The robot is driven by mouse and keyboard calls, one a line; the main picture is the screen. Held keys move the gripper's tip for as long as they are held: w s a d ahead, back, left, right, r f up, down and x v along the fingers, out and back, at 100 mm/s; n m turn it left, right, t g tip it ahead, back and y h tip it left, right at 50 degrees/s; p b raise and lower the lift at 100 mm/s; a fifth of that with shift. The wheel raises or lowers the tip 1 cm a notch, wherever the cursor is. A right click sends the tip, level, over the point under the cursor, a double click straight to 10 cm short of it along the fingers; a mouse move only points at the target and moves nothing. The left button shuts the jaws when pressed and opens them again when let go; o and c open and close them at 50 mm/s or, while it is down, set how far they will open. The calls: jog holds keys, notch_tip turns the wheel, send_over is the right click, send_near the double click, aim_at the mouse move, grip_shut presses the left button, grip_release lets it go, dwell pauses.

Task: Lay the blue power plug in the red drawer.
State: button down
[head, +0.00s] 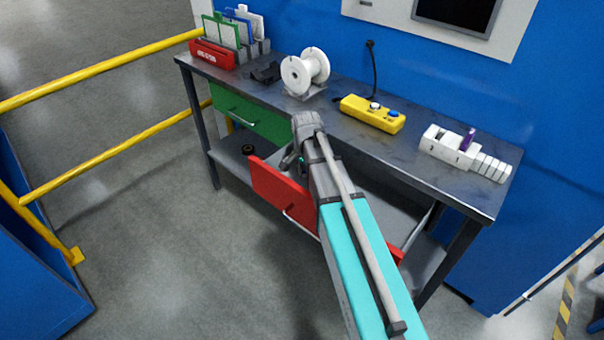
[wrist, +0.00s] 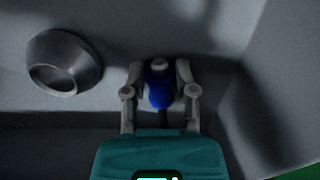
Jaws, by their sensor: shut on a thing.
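In the wrist view my gripper (wrist: 160,82) is shut on the blue power plug (wrist: 160,88), with a finger on either side of it. The plug is close above a grey surface; I cannot tell whether it touches. In the head view the red drawer (head: 277,196) is pulled out from under the bench. My arm crosses in front of it and hides much of its inside. My gripper (head: 290,163) is at the drawer, mostly hidden by the arm, and the plug does not show there.
A grey round metal part (wrist: 64,62) lies left of the plug in the wrist view. The bench (head: 222,82) carries a white spool (head: 304,72) and a yellow control box (head: 372,113). A yellow rail (head: 100,66) stands left.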

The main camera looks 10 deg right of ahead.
aim_at(306, 172)
jog(key=shift+c, duration=2)
grip_release()
jog(key=shift+r, duration=0.1)
notch_tip(306, 172, up, 12)
jog(key=p, duration=1.2)
